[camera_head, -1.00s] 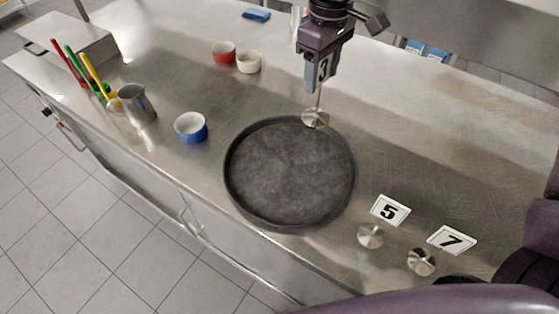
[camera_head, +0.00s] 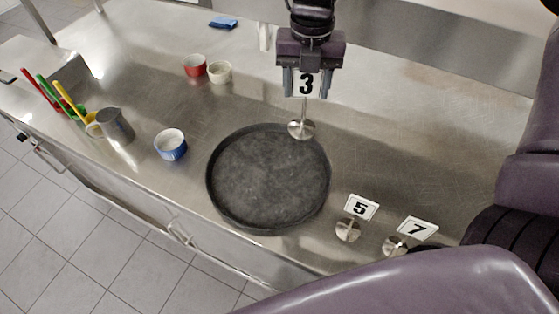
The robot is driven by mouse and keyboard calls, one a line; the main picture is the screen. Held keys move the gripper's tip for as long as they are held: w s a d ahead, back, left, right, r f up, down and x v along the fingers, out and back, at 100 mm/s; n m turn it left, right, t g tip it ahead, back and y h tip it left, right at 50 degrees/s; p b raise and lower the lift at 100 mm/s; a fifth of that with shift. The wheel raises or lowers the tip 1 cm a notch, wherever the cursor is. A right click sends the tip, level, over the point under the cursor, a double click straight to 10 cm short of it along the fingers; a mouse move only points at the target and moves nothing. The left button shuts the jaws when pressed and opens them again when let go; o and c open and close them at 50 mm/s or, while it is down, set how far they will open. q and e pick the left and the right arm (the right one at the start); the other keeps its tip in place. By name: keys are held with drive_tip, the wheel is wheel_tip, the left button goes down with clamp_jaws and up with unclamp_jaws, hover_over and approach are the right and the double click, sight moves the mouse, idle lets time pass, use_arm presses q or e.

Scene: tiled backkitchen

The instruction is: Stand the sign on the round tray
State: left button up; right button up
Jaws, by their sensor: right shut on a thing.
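The number 3 sign (camera_head: 306,84) has a white card, a thin metal stem and a round metal base. My right gripper (camera_head: 306,92) is shut on its card, with a finger on each side. The sign hangs upright, its base overlapping the far rim of the round tray in the picture; I cannot tell whether it touches. The round tray (camera_head: 265,180) is dark, rimmed and empty, flat on the steel counter. My left gripper is not in view.
The 5 sign (camera_head: 360,208) and 7 sign (camera_head: 417,229) stand right of the tray. A blue bowl (camera_head: 171,146), a metal jug (camera_head: 115,126), a red bowl (camera_head: 194,66) and a cream bowl (camera_head: 220,73) are to the left. The steel counter (camera_head: 400,130) is clear at right.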

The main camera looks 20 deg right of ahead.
wheel_tip(320, 180, down, 19)
drive_tip(key=b, duration=0.2)
drive_tip(key=shift+f, duration=0.15)
drive_tip(key=o, duration=1.4)
drive_tip(key=shift+c, duration=0.2)
drive_tip(key=p, duration=0.1)
approach(302, 127)
drive_tip(key=f, duration=0.5)
drive_tip(key=shift+w+d+f, duration=0.2)
drive_tip(key=shift+w+f, duration=0.05)
drive_tip(key=shift+f, duration=0.15)
drive_tip(key=shift+f, duration=0.1)
